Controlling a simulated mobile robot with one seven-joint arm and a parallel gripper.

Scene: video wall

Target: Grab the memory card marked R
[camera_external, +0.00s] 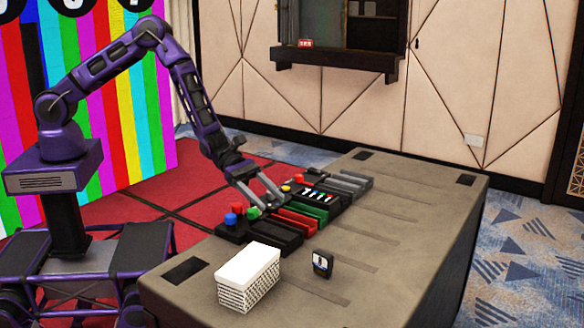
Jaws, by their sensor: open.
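A small dark card-like object (322,264) with a blue and white label stands upright on the grey table (370,225), right of a white box. Any letter on it is too small to read, so I cannot tell whether it is the card marked R. My gripper (267,202) is open, pointing down over the row of coloured modules near the table's left edge. It is behind and to the left of the dark object, clearly apart from it. Whether the fingertips touch the buttons below cannot be told.
The white box (247,274) with patterned sides stands at the table's front. Black, red (297,222), green (310,212) and grey (350,183) modules line the left edge, with blue, red, green and yellow buttons. The right side of the table is clear.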

